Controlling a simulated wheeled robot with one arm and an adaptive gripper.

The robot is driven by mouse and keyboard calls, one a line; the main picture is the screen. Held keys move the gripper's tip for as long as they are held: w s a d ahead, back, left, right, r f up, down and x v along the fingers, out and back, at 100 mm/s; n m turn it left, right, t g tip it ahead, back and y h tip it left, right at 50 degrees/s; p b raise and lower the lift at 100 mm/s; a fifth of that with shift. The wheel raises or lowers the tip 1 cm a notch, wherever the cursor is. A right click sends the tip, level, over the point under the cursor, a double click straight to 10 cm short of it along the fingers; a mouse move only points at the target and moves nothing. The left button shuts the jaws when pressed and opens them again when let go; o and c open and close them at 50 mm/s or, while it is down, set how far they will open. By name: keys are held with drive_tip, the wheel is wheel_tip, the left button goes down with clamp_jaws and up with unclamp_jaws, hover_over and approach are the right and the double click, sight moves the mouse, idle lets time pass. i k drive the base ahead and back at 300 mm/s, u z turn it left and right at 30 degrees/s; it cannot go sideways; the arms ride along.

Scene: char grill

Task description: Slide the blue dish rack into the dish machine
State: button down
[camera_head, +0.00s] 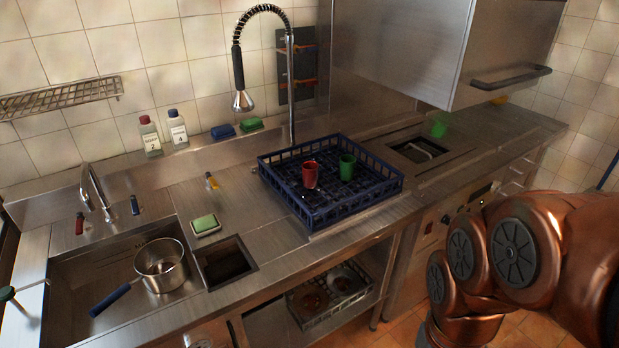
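The blue dish rack (330,208) sits on the steel counter in the middle of the view. It is a square open crate with slotted walls. A red cup (310,175) and a green cup (347,167) stand in it. The dish machine (440,50) is to the right, with its steel hood raised and a dark handle (511,77) along the hood's lower edge. Its open wash bed (419,150) shows below, to the right of the rack. My copper arm fills the lower right, but my gripper is not in view.
A sink (75,274) with a saucepan (161,264) is at left. A spray tap (242,100) hangs behind the rack. A green sponge (205,224) and a square opening (226,261) are left of the rack. A lower shelf holds a crate of dishes (327,296).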

sight(308, 223)
drive_tip(key=i, duration=0.65)
drive_tip(key=u, duration=0.7)
drive_tip(key=i, duration=0.45)
drive_tip(key=u, duration=0.5)
